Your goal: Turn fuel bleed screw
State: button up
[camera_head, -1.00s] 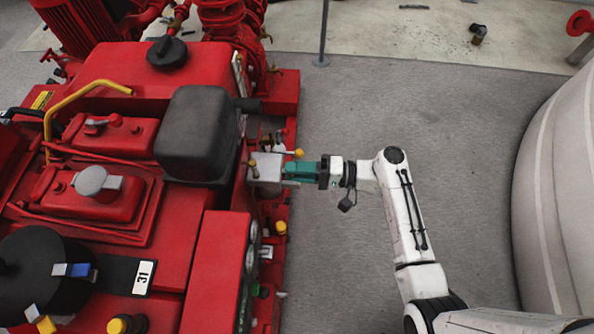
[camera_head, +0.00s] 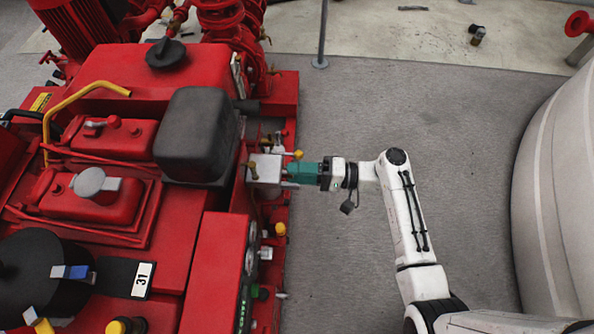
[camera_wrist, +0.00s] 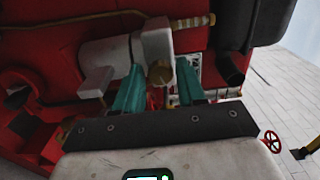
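The fuel bleed screw appears to be the brass-coloured knob (camera_wrist: 160,73) on the pale grey housing (camera_wrist: 118,55) in the wrist view. In the head view the same housing (camera_head: 266,167) sticks out from the side of the red engine. My gripper (camera_wrist: 160,68) has its two teal fingers on either side of the knob. The fingers stand apart, close to the knob's edges; whether they touch it is unclear. In the head view my gripper (camera_head: 292,172) reaches the housing from the right, and its fingertips are partly hidden there.
A black box-shaped part (camera_head: 198,135) sits on the engine just left of the housing. A yellow knob (camera_head: 298,154) is close above my gripper. A dark pipe end (camera_wrist: 231,70) is right of the fingers. The grey floor (camera_head: 455,110) right of the engine is clear.

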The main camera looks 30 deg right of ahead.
jog(key=v, duration=1)
jog(key=shift+d, duration=0.15)
